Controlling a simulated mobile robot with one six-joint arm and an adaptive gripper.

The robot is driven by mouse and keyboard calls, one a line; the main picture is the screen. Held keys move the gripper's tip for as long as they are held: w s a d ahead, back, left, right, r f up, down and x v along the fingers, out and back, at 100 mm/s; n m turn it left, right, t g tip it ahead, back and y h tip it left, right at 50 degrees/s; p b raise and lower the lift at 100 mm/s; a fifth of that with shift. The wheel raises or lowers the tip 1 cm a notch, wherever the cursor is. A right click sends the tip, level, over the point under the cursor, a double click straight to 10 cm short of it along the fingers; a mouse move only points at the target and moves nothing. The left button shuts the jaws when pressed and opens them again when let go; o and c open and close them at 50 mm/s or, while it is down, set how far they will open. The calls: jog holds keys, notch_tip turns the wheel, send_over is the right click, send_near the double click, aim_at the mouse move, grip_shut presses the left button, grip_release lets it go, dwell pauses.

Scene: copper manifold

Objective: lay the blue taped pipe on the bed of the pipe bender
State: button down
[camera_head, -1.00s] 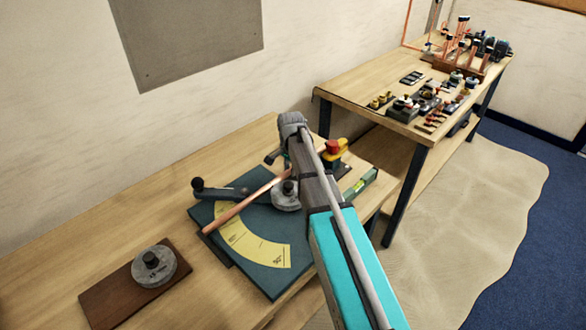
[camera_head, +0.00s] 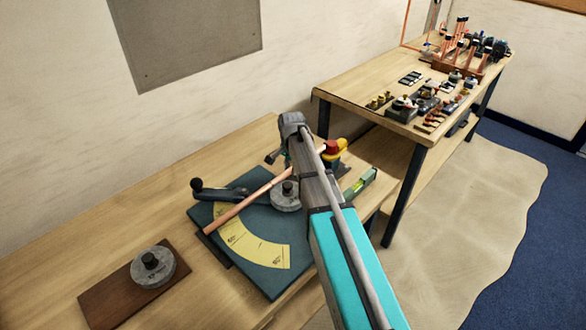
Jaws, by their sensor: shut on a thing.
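A copper pipe (camera_head: 238,210) lies slantwise over the pipe bender (camera_head: 262,284), beside its round grey former (camera_head: 284,198). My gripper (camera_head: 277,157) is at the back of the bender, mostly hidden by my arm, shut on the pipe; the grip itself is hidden.
The bender's dark handle (camera_head: 222,192) reaches left behind the pipe. A brown board (camera_head: 110,295) with a grey round former (camera_head: 154,267) lies to the left. A red and yellow object (camera_head: 335,152) and a green level (camera_head: 360,182) are right of my arm. A second bench (camera_head: 352,98) holds fittings.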

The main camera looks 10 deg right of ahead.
jog(key=shift+w+d, duration=0.25)
jog(key=shift+d, duration=0.1)
dwell(0.4)
jog(key=shift+c, duration=2.1)
grip_release()
jog(key=o, duration=0.3)
jog(key=shift+s+r, duration=0.1)
jog(key=shift+r, duration=0.1)
jog(key=shift+r+p, duration=3.35)
jog(key=shift+p, duration=0.15)
